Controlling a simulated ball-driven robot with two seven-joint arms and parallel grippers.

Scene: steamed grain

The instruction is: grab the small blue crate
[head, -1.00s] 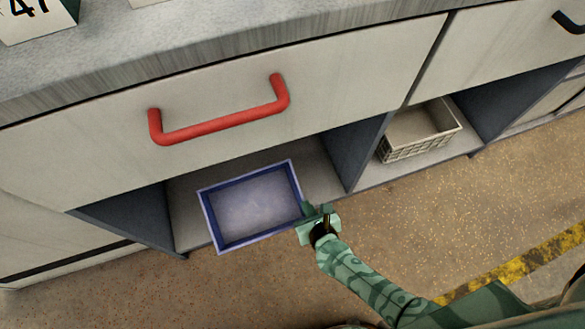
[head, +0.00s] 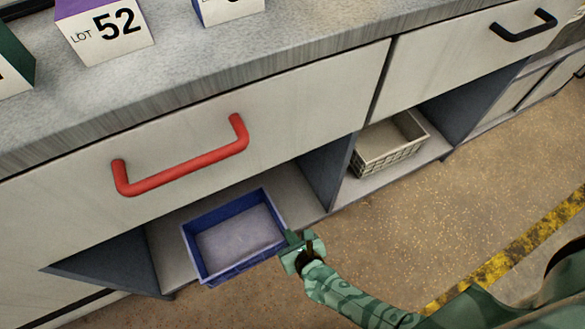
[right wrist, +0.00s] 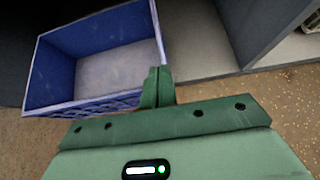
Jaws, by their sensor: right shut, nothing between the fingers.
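The small blue crate (head: 194,256) is an open, empty bin in the lower compartment under the red-handled drawer. Its front end overhangs the shelf edge. It also shows at the upper left of the right wrist view (right wrist: 95,107), with latticed sides. My right gripper (head: 289,238) is at the crate's right front corner. Its fingers (right wrist: 157,74) are closed together, with nothing between them, and overlap the rim in the picture. I cannot tell whether they touch it. My left gripper is out of view.
A pale basket (head: 388,158) stands in the right compartment, past a dark divider (head: 326,174). The drawer's red handle (head: 180,168) sticks out above the crate. Labelled boxes (head: 104,30) stand on the counter (head: 230,55). The floor (head: 450,210) in front is clear.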

